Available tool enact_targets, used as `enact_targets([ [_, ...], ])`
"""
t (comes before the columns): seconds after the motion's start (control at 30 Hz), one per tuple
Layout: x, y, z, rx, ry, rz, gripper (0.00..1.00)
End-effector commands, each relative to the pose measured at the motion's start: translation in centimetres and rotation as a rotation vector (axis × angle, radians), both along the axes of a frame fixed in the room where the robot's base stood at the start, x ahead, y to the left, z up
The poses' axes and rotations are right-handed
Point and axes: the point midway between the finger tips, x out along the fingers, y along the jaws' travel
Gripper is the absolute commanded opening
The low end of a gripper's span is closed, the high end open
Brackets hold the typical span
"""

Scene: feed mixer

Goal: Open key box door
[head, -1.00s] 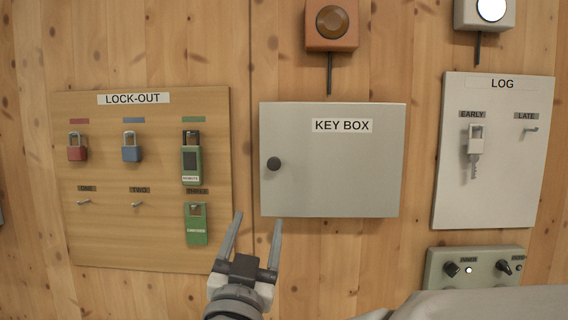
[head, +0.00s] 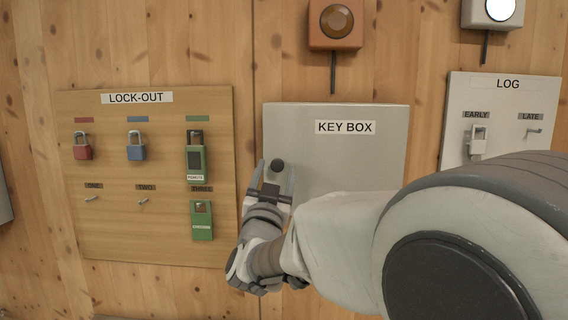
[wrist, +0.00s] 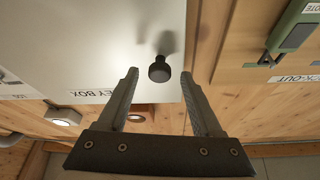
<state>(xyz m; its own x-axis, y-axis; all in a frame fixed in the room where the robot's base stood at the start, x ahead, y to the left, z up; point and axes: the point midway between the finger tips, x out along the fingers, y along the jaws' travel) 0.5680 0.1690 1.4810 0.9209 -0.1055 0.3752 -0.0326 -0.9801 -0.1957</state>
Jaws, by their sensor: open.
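The grey key box (head: 380,150) is on the wooden wall, its door shut. Its round black knob (head: 277,165) is at the door's left side. My gripper (head: 274,174) is open at the knob's height in the head view, its fingers to either side of the knob in the picture. In the wrist view the knob (wrist: 159,69) stands out from the door (wrist: 80,40), beyond and between the fingertips of my gripper (wrist: 158,78). The fingers do not visibly touch it. My arm hides the door's lower right part in the head view.
The lock-out board (head: 150,225) with several padlocks hangs left of the box. The log board (head: 500,100) is to the right, partly behind my arm. An orange box with a round button (head: 335,24) is above the key box.

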Motion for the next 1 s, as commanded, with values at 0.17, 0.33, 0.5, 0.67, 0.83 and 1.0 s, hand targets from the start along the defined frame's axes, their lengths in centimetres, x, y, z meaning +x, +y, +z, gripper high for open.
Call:
enact_targets([
  [0.17,0.97,-0.17,0.40,-0.001,-0.001,-0.002,0.67],
  [0.33,1.04,-0.18,0.37,-0.001,0.000,-0.001,0.67],
  [0.5,1.02,-0.17,0.37,-0.001,0.000,-0.001,0.52],
  [0.67,1.01,-0.16,0.37,-0.001,0.000,-0.001,0.24],
  [0.83,1.00,-0.16,0.38,-0.001,0.000,-0.001,0.00],
  [1.0,1.00,-0.17,0.38,-0.001,0.000,-0.001,0.00],
])
